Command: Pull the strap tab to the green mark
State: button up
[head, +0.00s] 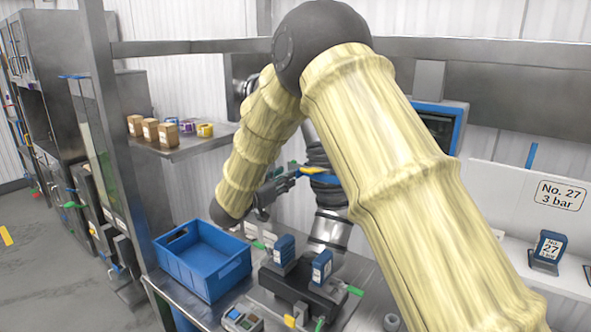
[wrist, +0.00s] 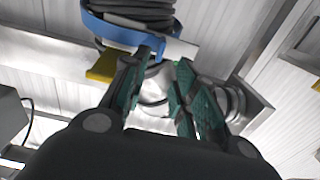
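A blue strap (head: 326,179) runs around a dark ribbed hose above a metal cylinder. It also shows in the wrist view (wrist: 125,32), close ahead of my gripper. A yellow tab (head: 311,170) sits at the strap; in the wrist view the yellow tab (wrist: 104,68) lies left of my left finger, outside the fingers. My gripper (head: 290,181) is just left of the strap. In the wrist view my gripper (wrist: 166,60) has its green-padded fingers apart, with no tab visibly held between them. A pale end piece (wrist: 181,48) lies behind the fingertips. I cannot make out a green mark on the strap.
A blue bin (head: 203,262) stands on the metal bench left of the cylinder. Blue units (head: 321,267) on a dark block stand in front of it, with green-handled levers beside them. A shelf (head: 190,143) with boxes is at left. A "No. 27, 3 bar" sign (head: 560,195) is at right.

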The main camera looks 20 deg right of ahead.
aim_at(299, 173)
jog(key=p+x, duration=0.2)
jog(key=x, duration=0.4)
jog(key=shift+d, duration=0.25)
grip_shut()
